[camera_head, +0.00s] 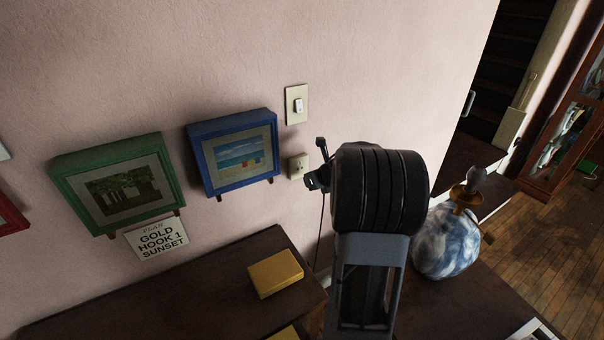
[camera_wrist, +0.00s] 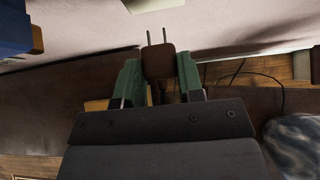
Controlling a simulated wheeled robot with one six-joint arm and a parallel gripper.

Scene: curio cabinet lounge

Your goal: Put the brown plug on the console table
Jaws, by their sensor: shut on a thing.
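The brown plug (camera_wrist: 158,62) is between the green fingers of my gripper (camera_wrist: 158,75) in the wrist view, its two metal prongs pointing away from the gripper. My gripper is shut on it. In the head view my gripper (camera_head: 317,167) is raised beside the wall outlet (camera_head: 298,166), and the plug is mostly hidden by my arm. A thin dark cord (camera_head: 319,235) hangs below it. A dark wooden tabletop (camera_head: 150,298) lies at lower left and another dark wooden surface (camera_head: 480,312) at lower right; I cannot tell which is the console table.
A yellow box (camera_head: 276,273) sits near the left tabletop's right end. A blue and white vase (camera_head: 446,242) stands on the right surface. A blue frame (camera_head: 236,152), a green frame (camera_head: 113,183), a sign (camera_head: 157,239) and a light switch (camera_head: 297,105) are on the wall.

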